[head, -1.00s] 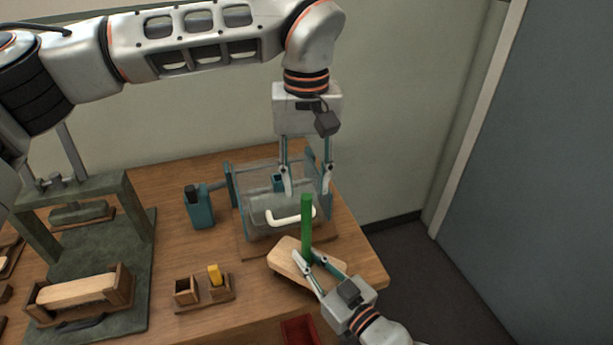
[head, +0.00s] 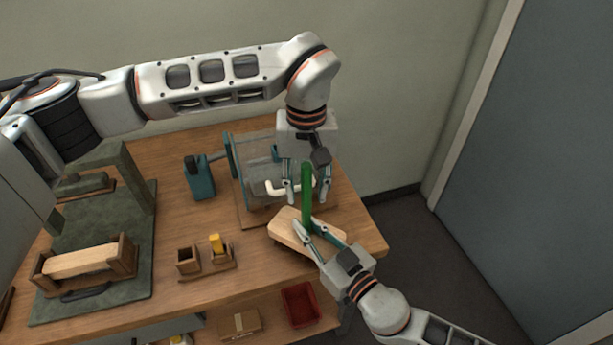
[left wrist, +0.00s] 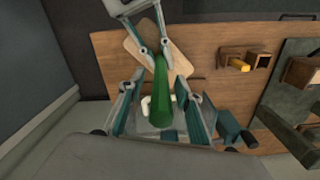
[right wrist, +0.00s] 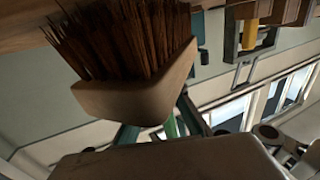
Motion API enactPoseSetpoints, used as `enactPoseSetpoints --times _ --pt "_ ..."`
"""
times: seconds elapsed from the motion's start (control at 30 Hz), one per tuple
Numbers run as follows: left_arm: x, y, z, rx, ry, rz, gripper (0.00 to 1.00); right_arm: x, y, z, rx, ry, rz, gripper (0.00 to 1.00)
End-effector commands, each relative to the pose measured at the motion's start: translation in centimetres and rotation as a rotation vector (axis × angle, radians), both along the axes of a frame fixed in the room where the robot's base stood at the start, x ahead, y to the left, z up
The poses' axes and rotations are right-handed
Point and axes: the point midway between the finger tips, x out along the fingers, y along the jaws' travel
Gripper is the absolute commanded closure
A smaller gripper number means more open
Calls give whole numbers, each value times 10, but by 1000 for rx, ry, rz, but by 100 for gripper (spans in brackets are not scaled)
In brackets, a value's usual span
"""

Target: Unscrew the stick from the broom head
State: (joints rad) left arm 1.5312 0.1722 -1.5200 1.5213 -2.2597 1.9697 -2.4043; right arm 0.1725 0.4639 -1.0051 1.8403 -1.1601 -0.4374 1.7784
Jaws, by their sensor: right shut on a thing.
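The green stick (head: 307,186) stands upright from the pale wooden broom head (head: 283,225), near the table's right front edge. In the right wrist view the broom head (right wrist: 130,100) shows its brown bristles (right wrist: 120,40). My right gripper (head: 309,227) is at the stick's base, just over the block, and appears shut on the stick, its fingers on either side; the exact contact is partly hidden by the block. My left gripper (head: 307,197) points down from above and is open, one finger on each side of the stick (left wrist: 161,95), apparently without touching it.
A clear-walled bin with a white handle (head: 270,186) stands right behind the stick. A teal holder (head: 200,182) and small wooden blocks with a yellow piece (head: 216,243) are to the left. A red bin (head: 300,303) sits below.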

Motion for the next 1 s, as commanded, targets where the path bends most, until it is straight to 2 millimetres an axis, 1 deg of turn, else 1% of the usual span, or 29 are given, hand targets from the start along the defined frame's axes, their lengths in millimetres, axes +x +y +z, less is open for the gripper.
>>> enactPoseSetpoints --times 0.33,0.37,0.4,0.47,0.63,0.73,0.83,0.97,1.0 --pt "0 0 -3 0 0 0 66 0 0 0 0 -1 -1 100" --pt "0 0 -3 0 0 0 74 0 0 0 0 -1 -1 100" --pt "0 0 -3 0 0 0 84 0 0 0 0 -1 -1 100" --pt "0 0 -3 0 0 0 100 0 0 0 0 -1 -1 100" --pt "0 0 -3 0 0 1 100 0 0 1 0 -1 -1 100" --pt "0 0 -3 0 0 41 100 0 0 0 0 -1 -1 100" --pt "0 0 -3 0 0 152 100 0 0 1 0 -1 -1 100" --pt "0 1 -2 0 -1 370 100 0 0 1 0 -1 -1 100" --pt "-1 1 -3 0 1 356 100 0 0 1 0 -1 -1 100"
